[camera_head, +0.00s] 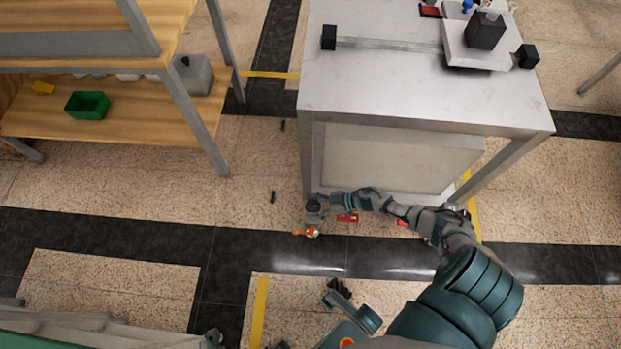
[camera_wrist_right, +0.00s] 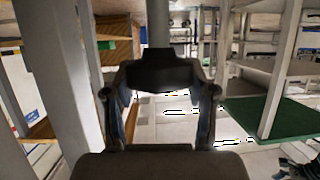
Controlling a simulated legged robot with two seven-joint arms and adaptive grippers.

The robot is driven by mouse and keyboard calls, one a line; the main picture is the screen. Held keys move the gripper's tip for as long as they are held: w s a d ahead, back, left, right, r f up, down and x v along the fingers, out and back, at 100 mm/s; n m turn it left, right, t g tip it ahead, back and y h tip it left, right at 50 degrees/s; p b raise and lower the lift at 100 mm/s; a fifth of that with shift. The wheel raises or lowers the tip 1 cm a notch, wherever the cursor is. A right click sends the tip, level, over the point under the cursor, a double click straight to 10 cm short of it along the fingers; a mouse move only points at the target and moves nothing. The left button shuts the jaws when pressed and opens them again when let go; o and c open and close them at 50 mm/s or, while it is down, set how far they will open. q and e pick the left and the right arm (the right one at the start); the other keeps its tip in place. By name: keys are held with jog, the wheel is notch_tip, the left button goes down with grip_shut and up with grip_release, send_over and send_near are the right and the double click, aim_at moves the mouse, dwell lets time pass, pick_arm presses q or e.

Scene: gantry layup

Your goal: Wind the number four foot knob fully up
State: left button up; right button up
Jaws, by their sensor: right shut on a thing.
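The table (camera_head: 420,100) is a pale metal bench with square legs. My right arm reaches down to its near left leg, and my right gripper (camera_head: 313,208) is at the foot there. In the right wrist view the gripper (camera_wrist_right: 160,85) is shut on a black foot knob (camera_wrist_right: 160,70), one finger on each side. A grey upright stem (camera_wrist_right: 158,22) rises from the knob. No number on the knob is readable. Dark parts low in the head view may belong to my left gripper (camera_head: 340,288); its jaws cannot be made out.
A small orange and white thing (camera_head: 306,231) lies by the foot. A red piece (camera_head: 347,218) is just right of it. A wooden shelf (camera_head: 120,115) with a green bin (camera_head: 87,105) stands at left. Small dark things (camera_head: 272,197) lie on the floor, otherwise mostly clear between shelf and table.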

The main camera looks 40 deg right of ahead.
jog(key=shift+d+f+n+g+y+b, duration=0.1)
jog(key=shift+d+n+g+y+b, duration=0.1)
jog(key=shift+n+g+y+b, duration=0.3)
jog(key=shift+n, duration=0.3)
jog(key=o, duration=1.2)
jog(key=shift+a+g, duration=0.1)
jog(key=shift+g, duration=0.2)
jog(key=shift+c, duration=0.2)
jog(key=v, duration=1.2)
jog(key=shift+f, duration=0.15)
